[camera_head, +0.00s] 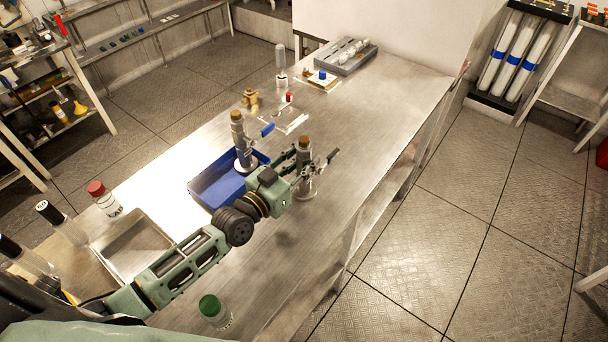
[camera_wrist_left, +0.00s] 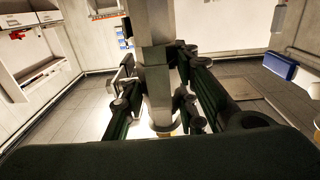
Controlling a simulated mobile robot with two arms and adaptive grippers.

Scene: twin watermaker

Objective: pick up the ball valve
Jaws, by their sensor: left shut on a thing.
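A metal ball valve (camera_head: 306,184) with a brass-coloured top stands upright near the middle of the bench. My left gripper (camera_head: 307,170) is shut on it, with fingers on either side of its body. In the left wrist view the grey metal body (camera_wrist_left: 156,70) runs upright between the fingers of my left gripper (camera_wrist_left: 158,105). A similar upright metal fitting (camera_head: 240,145) with a blue lever stands behind and to the left, by the blue bin. My right gripper is not in view.
A blue bin (camera_head: 207,190) sits just left of my gripper. A metal tray (camera_head: 135,246), a red-capped jar (camera_head: 105,199) and a green-capped jar (camera_head: 213,313) stand nearer. A brass fitting (camera_head: 250,99) and a grey rack (camera_head: 346,60) are farther back. The bench's right side is clear.

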